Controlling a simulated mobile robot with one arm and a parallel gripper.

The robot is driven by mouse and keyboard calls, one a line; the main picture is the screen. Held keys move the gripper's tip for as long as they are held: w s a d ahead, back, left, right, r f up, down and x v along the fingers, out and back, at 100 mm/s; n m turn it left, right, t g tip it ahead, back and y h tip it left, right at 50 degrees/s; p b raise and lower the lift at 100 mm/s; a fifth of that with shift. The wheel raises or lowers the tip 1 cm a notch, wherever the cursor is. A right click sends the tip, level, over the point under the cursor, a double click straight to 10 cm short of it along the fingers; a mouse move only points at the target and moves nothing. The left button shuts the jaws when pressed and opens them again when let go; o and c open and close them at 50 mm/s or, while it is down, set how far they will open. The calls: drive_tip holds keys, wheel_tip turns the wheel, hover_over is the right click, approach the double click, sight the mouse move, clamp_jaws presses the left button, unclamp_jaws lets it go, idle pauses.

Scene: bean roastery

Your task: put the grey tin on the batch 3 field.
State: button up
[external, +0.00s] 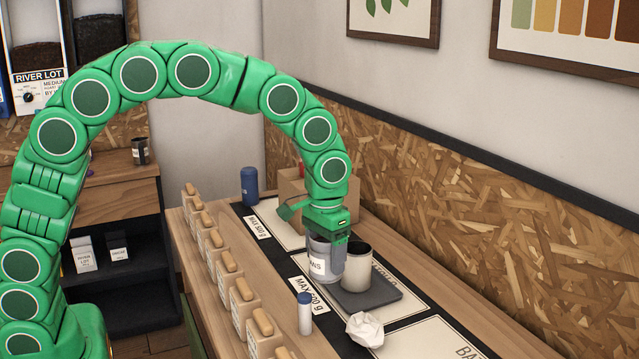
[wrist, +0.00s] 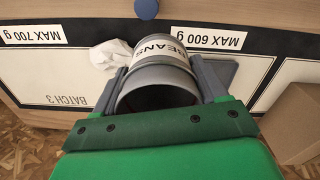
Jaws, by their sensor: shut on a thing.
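My gripper (external: 327,240) points down and is shut on the grey tin (external: 325,265), which has a white "BEANS" label. In the wrist view the tin (wrist: 158,80) sits between the two fingers, its open rim towards the camera. It is over the middle field, beside a pale cup; I cannot tell whether it touches the mat. The batch 3 field (external: 430,342) is the nearest one in the external view, partly cut off by the frame. In the wrist view the batch 3 field (wrist: 45,80) lies left of the tin.
The pale cup (external: 356,272) stands on a dark plate (external: 385,293) in the middle field. Crumpled white paper (external: 365,330) lies near batch 3's edge. A white, blue-capped bottle (external: 305,316) stands in front. Several wood-topped blocks (external: 229,283) line the left. A blue canister (external: 249,187) stands behind.

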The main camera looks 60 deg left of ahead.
drive_tip(key=w+d+r, duration=0.1)
drive_tip(key=w+d, duration=0.3)
drive_tip(key=d, duration=0.8)
drive_tip(key=w+d+f, duration=0.1)
drive_tip(key=w+f, duration=0.1)
drive_tip(key=w, duration=0.2)
drive_tip(key=w+d+f, duration=0.1)
drive_tip(key=w+f, duration=0.2)
drive_tip(key=w, duration=0.1)
drive_tip(key=w+d+f, duration=0.2)
drive_tip(key=w+f, duration=0.1)
drive_tip(key=w, duration=0.1)
drive_tip(key=shift+w+f, duration=0.1)
drive_tip(key=shift+w+d+f, duration=0.15)
drive_tip(key=shift+w+f, duration=0.1)
drive_tip(key=shift+f, duration=0.1)
drive_tip(key=shift+w+d+f, duration=0.1)
drive_tip(key=shift+w+f, duration=0.1)
drive_tip(key=shift+f, duration=0.15)
drive_tip(key=shift+w+f, duration=0.1)
drive_tip(key=shift+f, duration=1.4)
drive_tip(key=shift+f, duration=0.15)
